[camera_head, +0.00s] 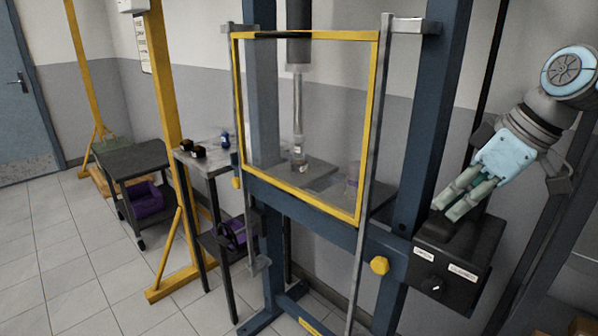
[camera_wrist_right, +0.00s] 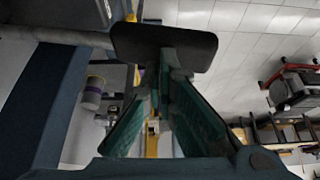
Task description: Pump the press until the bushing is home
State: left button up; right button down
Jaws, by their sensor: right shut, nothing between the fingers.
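The press has a blue frame (camera_head: 416,150) with a yellow-edged clear guard (camera_head: 370,110) across its front. Behind the guard, the dark ram (camera_head: 298,48) with a thin grey rod (camera_head: 298,100) points down at a small metallic piece (camera_head: 299,160) on the bed. I cannot tell whether this piece is the bushing or how deep it sits. My right gripper (camera_head: 450,207) is shut and empty, just above the black pump box (camera_head: 450,262). In the right wrist view, a black bar (camera_wrist_right: 165,46) crosses at its fingertips; contact is unclear. My left gripper is not in view.
A grey side table (camera_head: 215,160) with small black and blue items stands left of the press. A dark cart (camera_head: 140,160) and a yellow gantry leg (camera_head: 165,100) stand farther left. Open tile floor lies front left.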

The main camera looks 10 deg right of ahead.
jog(key=shift+f+b, duration=5.05)
jog(key=shift+f, duration=1.05)
notch_tip(320, 180, up, 10)
jog(key=p, duration=0.8)
jog(key=shift+p, duration=0.3)
notch_tip(320, 180, up, 6)
jog(key=p, duration=0.6)
jog(key=shift+d+r, duration=0.1)
jog(key=shift+f+b, duration=0.3)
